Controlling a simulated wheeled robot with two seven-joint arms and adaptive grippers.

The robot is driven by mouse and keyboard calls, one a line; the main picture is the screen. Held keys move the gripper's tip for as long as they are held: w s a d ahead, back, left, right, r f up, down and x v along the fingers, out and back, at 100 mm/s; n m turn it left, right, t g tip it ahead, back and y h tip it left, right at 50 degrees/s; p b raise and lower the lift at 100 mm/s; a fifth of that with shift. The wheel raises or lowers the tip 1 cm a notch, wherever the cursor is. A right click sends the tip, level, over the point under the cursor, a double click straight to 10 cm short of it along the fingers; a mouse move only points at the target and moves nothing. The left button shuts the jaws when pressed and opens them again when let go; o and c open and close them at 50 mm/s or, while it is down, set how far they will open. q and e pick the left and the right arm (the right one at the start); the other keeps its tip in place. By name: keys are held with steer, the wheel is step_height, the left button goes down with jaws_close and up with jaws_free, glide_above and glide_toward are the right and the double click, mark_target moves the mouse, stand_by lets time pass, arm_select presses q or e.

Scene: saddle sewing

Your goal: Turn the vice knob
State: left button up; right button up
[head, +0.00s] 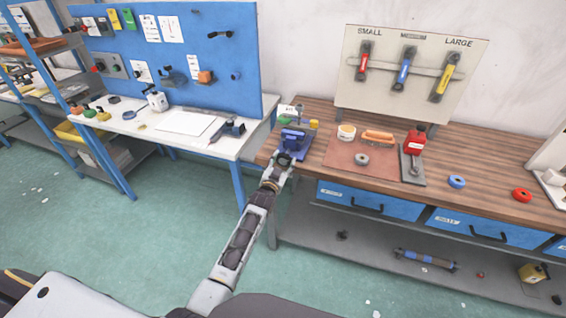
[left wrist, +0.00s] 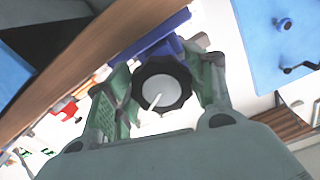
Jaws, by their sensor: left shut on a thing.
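The blue vice (head: 297,142) stands at the left end of the wooden workbench. My left arm reaches to it, and my left gripper (head: 283,160) is at the vice's front. In the left wrist view, the vice knob (left wrist: 164,85) is a dark, ridged round knob with a pale centre face and a light line on it. The two green fingers of my left gripper (left wrist: 165,88) are on either side of the knob, shut on it. Part of the blue vice body (left wrist: 160,46) shows behind the knob. My right gripper is not in view.
A tool board (head: 400,105) stands behind. A white table (head: 150,128) with a blue pegboard (head: 200,50) is on the left.

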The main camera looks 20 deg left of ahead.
arm_select(q)
steer(key=shift+f, duration=0.15)
steer(key=o, duration=1)
steer(key=shift+s, duration=0.1)
steer(key=shift+s, duration=0.1)
steer(key=shift+s+a, duration=0.2)
steer(key=shift+s, duration=5.65)
